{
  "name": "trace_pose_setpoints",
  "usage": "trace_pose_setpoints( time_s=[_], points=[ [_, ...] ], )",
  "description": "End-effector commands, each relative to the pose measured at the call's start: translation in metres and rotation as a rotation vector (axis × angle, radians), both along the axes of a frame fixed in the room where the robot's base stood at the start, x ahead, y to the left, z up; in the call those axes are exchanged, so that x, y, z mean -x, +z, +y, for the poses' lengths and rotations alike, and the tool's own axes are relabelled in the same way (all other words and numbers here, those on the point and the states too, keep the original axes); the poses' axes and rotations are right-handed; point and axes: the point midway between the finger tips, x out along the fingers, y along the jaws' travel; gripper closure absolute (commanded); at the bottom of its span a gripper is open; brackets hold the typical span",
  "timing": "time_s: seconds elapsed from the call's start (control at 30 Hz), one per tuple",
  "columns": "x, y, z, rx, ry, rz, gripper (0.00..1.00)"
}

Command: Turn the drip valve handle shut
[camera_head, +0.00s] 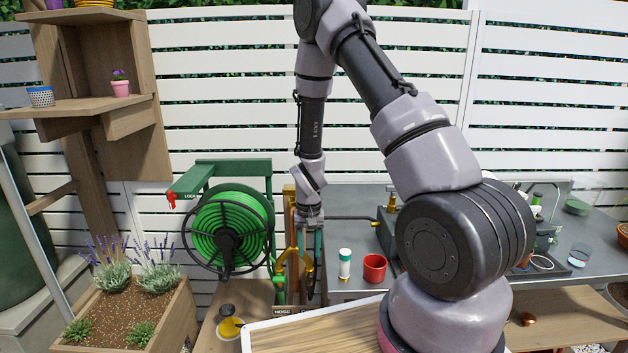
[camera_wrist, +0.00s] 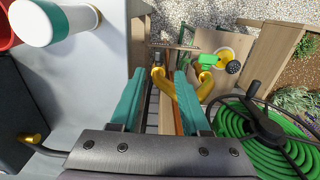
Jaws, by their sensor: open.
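My gripper (camera_head: 309,262) points down beside the green hose reel, with its two teal fingers apart. In the wrist view my gripper (camera_wrist: 159,76) is open, with nothing clearly held between the fingers. A yellow forked part (camera_head: 281,264) stands close by the fingers; in the wrist view the yellow forked part (camera_wrist: 186,103) shows between and behind them. I cannot tell whether it is touched. A brass fitting (camera_head: 391,203) shows on the metal bench behind my arm. I cannot tell for sure which part is the drip valve handle; my arm hides some of the bench.
A lavender planter (camera_head: 130,310) stands at the lower left.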

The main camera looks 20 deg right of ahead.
Motion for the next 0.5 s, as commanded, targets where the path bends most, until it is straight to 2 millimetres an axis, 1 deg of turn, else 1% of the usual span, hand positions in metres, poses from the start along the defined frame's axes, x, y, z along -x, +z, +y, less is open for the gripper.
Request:
trace_pose_setpoints(
  time_s=[0.03,0.2,0.5],
  points=[
    [0.0,0.011,0.0,0.0,0.0,-0.003,0.54],
    [-0.008,0.045,-0.001,-0.019,-0.011,-0.037,0.54],
    [-0.013,0.105,-0.004,-0.048,-0.028,-0.093,0.54]
  ],
)
